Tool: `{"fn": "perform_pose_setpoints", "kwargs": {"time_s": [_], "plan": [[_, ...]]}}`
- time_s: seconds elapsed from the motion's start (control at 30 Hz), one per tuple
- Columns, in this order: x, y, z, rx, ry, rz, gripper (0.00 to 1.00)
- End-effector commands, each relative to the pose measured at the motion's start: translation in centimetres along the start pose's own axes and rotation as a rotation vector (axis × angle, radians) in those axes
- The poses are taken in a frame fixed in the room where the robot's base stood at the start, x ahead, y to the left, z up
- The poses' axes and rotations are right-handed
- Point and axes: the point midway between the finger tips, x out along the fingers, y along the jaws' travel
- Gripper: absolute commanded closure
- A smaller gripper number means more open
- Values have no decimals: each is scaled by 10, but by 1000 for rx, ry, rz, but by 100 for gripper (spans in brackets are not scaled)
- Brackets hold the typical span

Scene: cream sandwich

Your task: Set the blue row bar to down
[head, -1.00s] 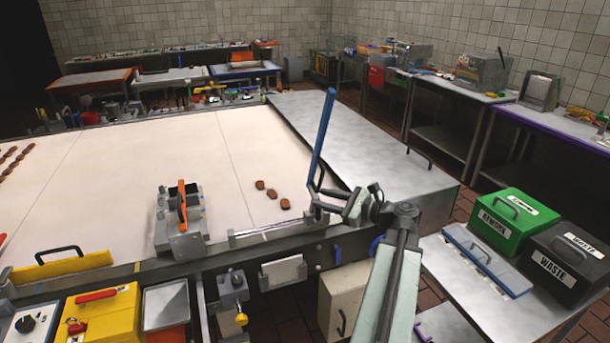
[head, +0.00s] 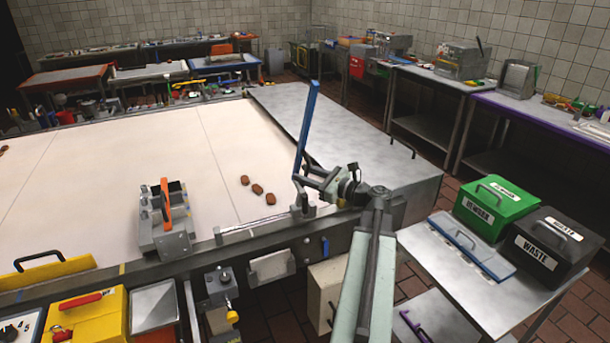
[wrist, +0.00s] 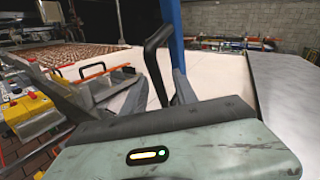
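The blue row bar (head: 306,130) stands raised and slightly tilted at the right end of the pale table's front edge. In the wrist view the blue bar (wrist: 173,30) rises just behind a black loop handle (wrist: 156,60). My gripper (head: 312,182) is beside the foot of the bar, low down. In the wrist view the fingers of my gripper (wrist: 120,88) are spread apart, with the black handle between them and nearer the right finger. I cannot tell whether a finger touches it.
The pale table (head: 100,160) carries several brown biscuits (head: 257,189) and a grey fixture with an orange bar (head: 166,203). A grey metal surface (head: 370,150) lies right of the bar. A side table holds a green box (head: 490,212) and a black waste box (head: 545,250).

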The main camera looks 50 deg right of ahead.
Motion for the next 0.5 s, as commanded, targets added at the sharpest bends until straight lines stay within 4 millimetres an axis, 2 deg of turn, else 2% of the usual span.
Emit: {"fn": "perform_pose_setpoints", "kwargs": {"time_s": [0.1,0.2,0.23,0.5], "plan": [[0,0,0,0,0,0,66],[0,0,0,0,0,1,93],[0,0,0,0,0,1,100],[0,1,0,0,0,1,100]]}}
